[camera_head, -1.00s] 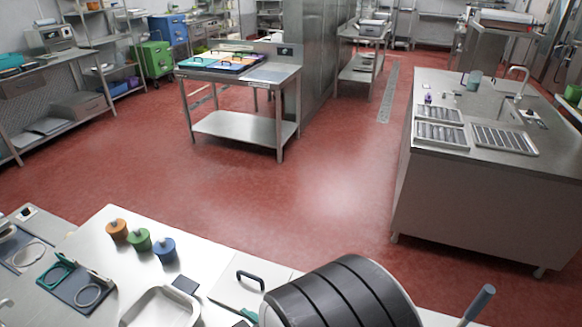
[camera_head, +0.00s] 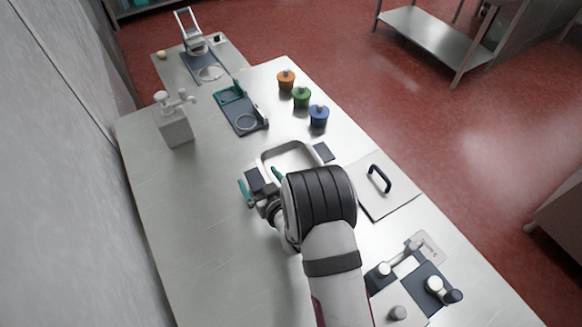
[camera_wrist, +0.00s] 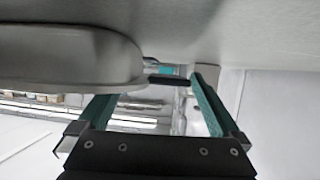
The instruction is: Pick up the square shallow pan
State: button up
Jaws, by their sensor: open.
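The square shallow pan (camera_head: 262,156) is a grey metal tray with rounded corners on the steel table, and my arm hides its near part in the head view. My gripper (camera_head: 260,181), with two teal fingers, is low over the table at the pan's near left side. In the wrist view, my gripper (camera_wrist: 155,88) is open with nothing held between its fingers. A rounded grey body, seemingly the pan (camera_wrist: 70,58), fills the left side there, close to the left finger. I cannot tell whether they touch.
A flat plate with a black handle (camera_head: 379,179) lies right of the pan. Blue (camera_head: 319,117), green (camera_head: 301,98) and orange (camera_head: 286,80) lidded jars stand behind. A teal-and-dark fixture (camera_head: 243,113) and a white dispenser (camera_head: 173,122) are left. The table's front left is clear.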

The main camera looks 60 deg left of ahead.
jog(key=shift+a+f, duration=0.2)
jog(key=shift+a, duration=0.35)
grip_shut()
